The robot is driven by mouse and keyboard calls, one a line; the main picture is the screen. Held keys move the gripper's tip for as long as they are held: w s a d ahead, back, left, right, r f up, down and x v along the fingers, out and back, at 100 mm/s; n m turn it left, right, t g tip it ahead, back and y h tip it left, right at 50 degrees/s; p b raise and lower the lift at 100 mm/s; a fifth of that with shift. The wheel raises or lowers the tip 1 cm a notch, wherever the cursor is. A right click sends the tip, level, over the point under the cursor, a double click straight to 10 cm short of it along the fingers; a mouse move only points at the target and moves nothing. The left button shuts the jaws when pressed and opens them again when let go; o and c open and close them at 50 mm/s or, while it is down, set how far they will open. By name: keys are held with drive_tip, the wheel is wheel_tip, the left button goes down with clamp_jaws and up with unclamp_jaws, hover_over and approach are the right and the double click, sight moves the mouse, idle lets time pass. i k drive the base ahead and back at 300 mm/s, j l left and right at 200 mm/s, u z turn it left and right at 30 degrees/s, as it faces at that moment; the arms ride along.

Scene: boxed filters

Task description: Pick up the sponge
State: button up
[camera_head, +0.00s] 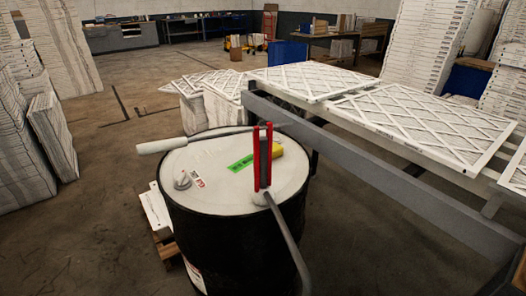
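A yellow block (278,150), likely the sponge, lies on the white lid of a black drum (218,195). It is right of a green label and partly hidden by my gripper. My gripper (263,126) has two red fingers that point up in the picture over the lid. The fingers stand apart with a dark grey part between them, and the gripper looks open. The yellow block shows just right of the right finger. Whether the gripper touches it cannot be told.
A white cylinder (167,145) sticks out past the lid's left edge. A metal-framed table (375,165) with white filters (415,120) stands close on the right. Filter stacks (52,135) stand at the left.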

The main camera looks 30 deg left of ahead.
sight(277, 149)
drive_tip(key=i+j+u, duration=0.15)
drive_tip(key=j+u, duration=0.35)
drive_tip(key=i+j+u, duration=0.2)
drive_tip(key=u, duration=0.3)
drive_tip(key=i+j+u, duration=0.25)
drive_tip(key=u, duration=0.25)
drive_tip(key=i+j+u, duration=0.15)
drive_tip(key=i+u, duration=0.15)
drive_tip(key=i, duration=0.2)
drive_tip(key=i+u, duration=0.3)
drive_tip(key=i, duration=0.2)
